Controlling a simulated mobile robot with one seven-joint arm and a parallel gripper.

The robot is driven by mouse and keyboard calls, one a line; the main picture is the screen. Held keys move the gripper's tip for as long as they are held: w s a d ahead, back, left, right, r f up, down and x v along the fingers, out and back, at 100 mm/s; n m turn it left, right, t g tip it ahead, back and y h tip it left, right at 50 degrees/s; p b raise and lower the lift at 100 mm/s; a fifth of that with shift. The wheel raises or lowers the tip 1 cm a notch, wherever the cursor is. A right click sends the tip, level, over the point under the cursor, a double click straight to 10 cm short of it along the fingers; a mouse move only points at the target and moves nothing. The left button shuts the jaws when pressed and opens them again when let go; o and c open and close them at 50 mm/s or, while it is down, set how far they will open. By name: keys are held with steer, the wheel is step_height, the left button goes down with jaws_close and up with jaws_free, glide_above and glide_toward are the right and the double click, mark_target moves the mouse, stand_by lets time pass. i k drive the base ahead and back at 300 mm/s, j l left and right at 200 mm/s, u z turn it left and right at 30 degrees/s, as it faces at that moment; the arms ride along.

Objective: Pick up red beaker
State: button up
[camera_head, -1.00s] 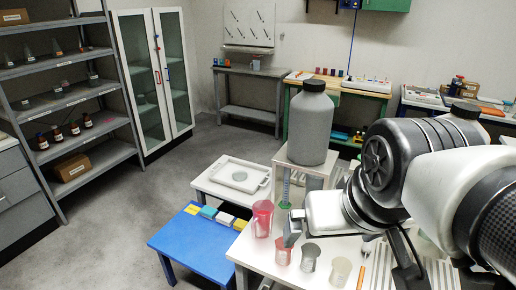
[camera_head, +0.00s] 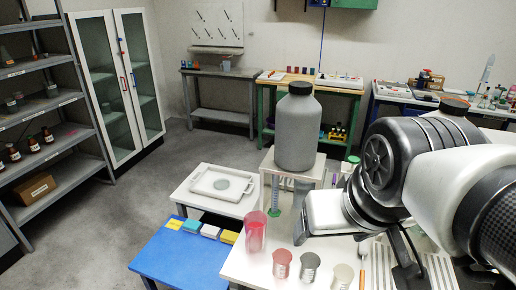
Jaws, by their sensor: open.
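A small red beaker (camera_head: 281,264) stands upright on the white table (camera_head: 238,262), at the left end of a row with a dark grey beaker (camera_head: 308,266) and a pale beaker (camera_head: 342,277). A taller translucent red jug (camera_head: 256,231) stands just behind and left of the red beaker. My gripper (camera_head: 352,246) is at the right, open and empty, with its fingers pointing down. It is above and right of the red beaker and apart from it. I cannot tell its exact height above the table.
A large grey bottle (camera_head: 296,132) stands on a raised white stand behind the row, with a measuring cylinder (camera_head: 275,192) near it. A white tray (camera_head: 222,184) lies on a side table. A blue table (camera_head: 170,257) with coloured boxes is at left. Open floor lies beyond.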

mark_target(282, 258)
steer(key=i+j+z, duration=0.25)
steer(key=j+z, duration=0.25)
steer(key=j, duration=0.2)
steer(key=j+z, duration=0.25)
steer(key=j, duration=0.15)
steer(key=i, duration=0.05)
